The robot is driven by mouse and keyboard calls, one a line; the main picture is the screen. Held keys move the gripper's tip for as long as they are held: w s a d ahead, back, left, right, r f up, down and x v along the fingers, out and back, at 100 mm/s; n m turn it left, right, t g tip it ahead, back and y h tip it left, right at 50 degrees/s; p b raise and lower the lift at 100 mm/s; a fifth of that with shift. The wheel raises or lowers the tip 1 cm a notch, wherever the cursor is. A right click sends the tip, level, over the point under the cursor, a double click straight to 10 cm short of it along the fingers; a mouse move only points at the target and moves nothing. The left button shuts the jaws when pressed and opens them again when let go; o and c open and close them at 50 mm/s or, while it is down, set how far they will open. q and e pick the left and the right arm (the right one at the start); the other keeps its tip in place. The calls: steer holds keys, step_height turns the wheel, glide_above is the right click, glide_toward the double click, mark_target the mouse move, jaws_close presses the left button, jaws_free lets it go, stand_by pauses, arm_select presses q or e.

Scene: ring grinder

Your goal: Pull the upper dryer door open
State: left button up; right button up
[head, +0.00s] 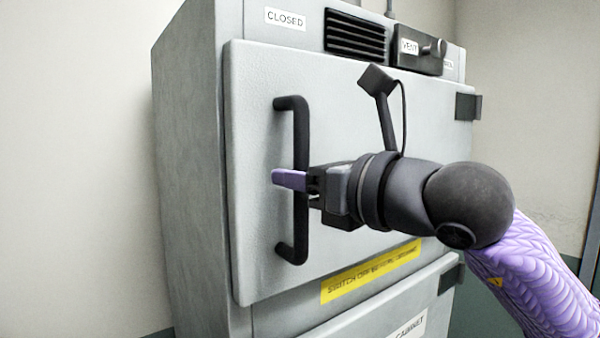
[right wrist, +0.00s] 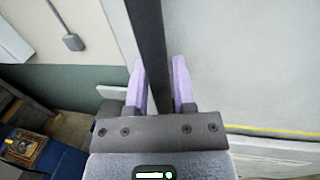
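The upper dryer door (head: 360,120) is a pale grey panel, and it looks flush against the cabinet with no gap visible. Its dark vertical bar handle (head: 292,245) is near the door's left edge. My right gripper (head: 290,180) comes in from the right at the handle's middle, with a purple finger across the bar. In the right wrist view, the handle (right wrist: 148,40) runs between the two purple fingers of the right gripper (right wrist: 160,88), which lie close against it on both sides. My left gripper is in neither view.
The grey cabinet (head: 190,150) bears a "CLOSED" label, a dark vent grille (head: 354,35) and a vent knob box (head: 418,50). A hinge (head: 467,106) is at the door's right. A lower door sits below the yellow strip (head: 370,272). Left of the cabinet is bare wall.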

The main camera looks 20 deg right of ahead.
jaws_close()
steer(key=shift+r, duration=0.1)
stand_by(1.0)
